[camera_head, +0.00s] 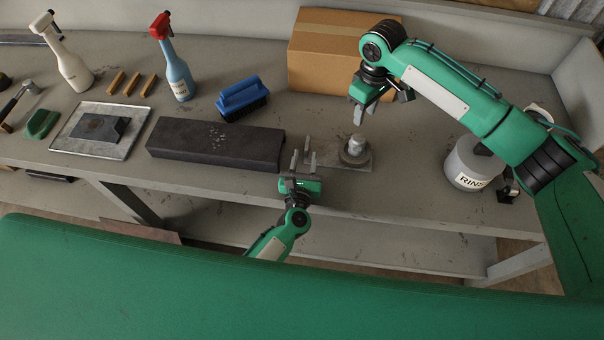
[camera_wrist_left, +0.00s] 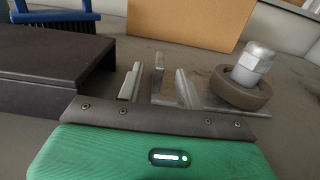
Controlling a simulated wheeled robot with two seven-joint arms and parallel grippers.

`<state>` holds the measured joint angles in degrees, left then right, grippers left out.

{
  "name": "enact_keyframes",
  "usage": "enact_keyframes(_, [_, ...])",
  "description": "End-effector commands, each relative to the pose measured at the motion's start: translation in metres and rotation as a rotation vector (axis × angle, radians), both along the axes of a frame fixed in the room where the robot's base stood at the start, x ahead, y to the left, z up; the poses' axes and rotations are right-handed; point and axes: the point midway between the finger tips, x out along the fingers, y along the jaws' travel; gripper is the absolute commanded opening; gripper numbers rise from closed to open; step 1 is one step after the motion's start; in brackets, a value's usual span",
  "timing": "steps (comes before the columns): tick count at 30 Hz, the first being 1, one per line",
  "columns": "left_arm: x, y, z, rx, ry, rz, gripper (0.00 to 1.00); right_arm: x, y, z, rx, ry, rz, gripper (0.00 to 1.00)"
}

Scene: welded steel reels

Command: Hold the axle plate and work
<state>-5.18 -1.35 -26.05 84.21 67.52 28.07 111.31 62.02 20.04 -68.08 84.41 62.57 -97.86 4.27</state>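The axle plate (camera_head: 330,159) is a thin grey steel plate lying on the bench near its front edge. A dark ring (camera_head: 353,156) sits on its right part, with a pale rounded nut-like piece (camera_head: 357,143) standing up in the ring. A narrow upright tab (camera_wrist_left: 158,68) rises at the plate's left end. My left gripper (camera_head: 303,163) is open at that end, and its fingers (camera_wrist_left: 158,88) appear on either side of the tab, without visible contact. My right gripper (camera_head: 366,101) hangs above the ring, apart from it. Its finger gap is unclear.
A long dark block (camera_head: 215,143) lies just left of my left gripper. A blue brush (camera_head: 243,97) and a cardboard box (camera_head: 325,48) stand behind. A grey labelled pot (camera_head: 470,165) stands at right, under my right arm. Bench between plate and pot is clear.

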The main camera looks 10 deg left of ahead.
Motion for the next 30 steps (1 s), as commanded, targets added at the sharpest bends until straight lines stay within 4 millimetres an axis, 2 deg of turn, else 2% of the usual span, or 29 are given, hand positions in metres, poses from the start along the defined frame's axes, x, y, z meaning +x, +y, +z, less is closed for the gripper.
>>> enact_keyframes(3, [0.024, 0.0, 0.001, 0.001, -0.002, 0.001, 0.36, 0.0, 0.0, 0.0, 0.0, 0.0, 0.0, 0.36])
enact_keyframes(9, [0.049, 0.0, 0.0, 0.001, -0.001, -0.001, 0.36, 0.0, 0.0, 0.0, 0.0, 0.0, 0.0, 0.36])
enact_keyframes(15, [0.059, 0.0, 0.0, 0.001, 0.0, -0.001, 0.36, 0.0, 0.0, 0.0, 0.0, 0.0, 0.0, 0.36])
enact_keyframes(23, [0.06, 0.0, 0.0, 0.001, 0.0, 0.0, 0.36, 0.0, 0.0, 0.0, 0.0, 0.0, 0.0, 0.36])
enact_keyframes(28, [0.06, 0.0, 0.0, 0.001, 0.0, 0.0, 0.05, 0.0, 0.0, 0.0, 0.0, 0.0, 0.0, 0.36])
enact_keyframes(29, [0.06, 0.0, 0.0, 0.001, 0.0, 0.0, 0.0, 0.0, 0.0, 0.0, 0.0, 0.0, 0.0, 0.36])
enact_keyframes(30, [0.06, 0.0, 0.0, 0.001, 0.0, 0.0, 0.0, 0.0, 0.0, 0.0, 0.0, 0.0, 0.0, 0.36])
